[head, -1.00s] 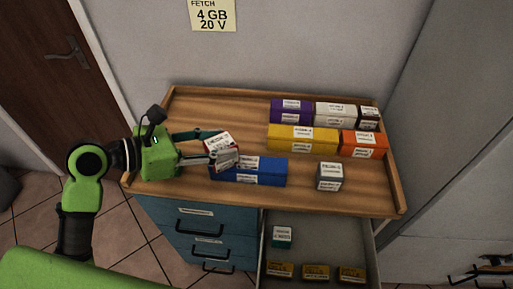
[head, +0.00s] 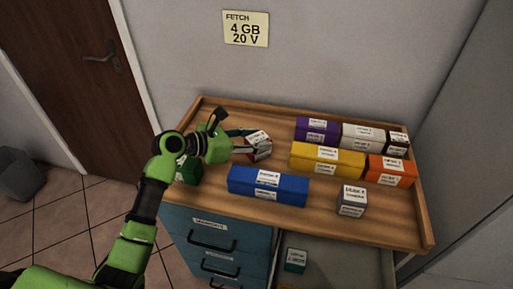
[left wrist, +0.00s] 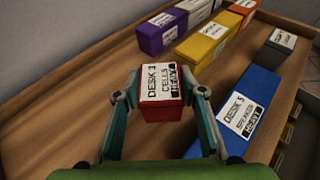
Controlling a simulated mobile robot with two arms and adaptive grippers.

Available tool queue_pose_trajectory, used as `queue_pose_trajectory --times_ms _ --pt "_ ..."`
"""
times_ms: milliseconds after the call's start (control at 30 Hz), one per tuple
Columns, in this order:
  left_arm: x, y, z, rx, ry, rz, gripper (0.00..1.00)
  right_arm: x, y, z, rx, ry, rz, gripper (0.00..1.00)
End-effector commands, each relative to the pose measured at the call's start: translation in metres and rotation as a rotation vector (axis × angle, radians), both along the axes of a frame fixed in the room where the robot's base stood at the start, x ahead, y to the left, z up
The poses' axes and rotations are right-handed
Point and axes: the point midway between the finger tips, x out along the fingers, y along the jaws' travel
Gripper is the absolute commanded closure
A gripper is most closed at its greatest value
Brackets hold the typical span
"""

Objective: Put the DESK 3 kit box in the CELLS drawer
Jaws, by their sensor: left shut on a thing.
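My left gripper (head: 240,149) is shut on a red box (head: 259,146) with a white label on top. In the left wrist view the red box (left wrist: 161,95) sits between the two fingers, and its label reads DESK, a digit I cannot read surely, CELLS and HEAVY. The box is behind the blue box, over the back left part of the dresser top; I cannot tell whether it touches the wood. An open drawer (head: 345,255) shows at the bottom right, partly cut off, with its label out of sight. My right gripper is not in view.
The blue box (head: 267,186) lies in front of the held box. Purple (head: 318,131), yellow (head: 327,160), orange (head: 391,171) and grey (head: 352,201) boxes stand to the right. A dark green box (head: 188,170) is at left. A small teal box (head: 296,260) is in the drawer.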

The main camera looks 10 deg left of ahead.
Motion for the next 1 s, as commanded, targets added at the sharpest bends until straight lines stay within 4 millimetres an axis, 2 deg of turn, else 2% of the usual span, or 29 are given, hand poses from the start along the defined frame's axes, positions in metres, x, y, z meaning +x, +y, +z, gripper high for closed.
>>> queue_pose_trajectory --times_ms 133,333,700,733,767,800,1000 --pt "0.009 0.000 -0.010 -0.002 -0.001 -0.001 0.91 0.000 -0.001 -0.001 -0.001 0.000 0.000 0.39" --pt "0.007 0.000 -0.036 -0.002 -0.001 0.000 0.91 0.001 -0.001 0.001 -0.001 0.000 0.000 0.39" --pt "0.007 0.000 -0.040 -0.002 -0.001 0.000 0.91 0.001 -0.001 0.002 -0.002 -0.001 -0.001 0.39" --pt "0.007 0.000 -0.041 -0.001 0.001 0.000 0.57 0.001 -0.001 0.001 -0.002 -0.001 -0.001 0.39" --pt "0.007 0.000 -0.041 -0.001 0.001 0.000 0.49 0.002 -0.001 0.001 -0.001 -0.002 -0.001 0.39" --pt "0.007 0.000 -0.041 0.000 0.000 0.000 0.45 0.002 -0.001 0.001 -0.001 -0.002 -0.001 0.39" --pt "0.007 0.000 -0.041 0.000 0.000 0.000 0.45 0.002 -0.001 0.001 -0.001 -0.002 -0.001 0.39"
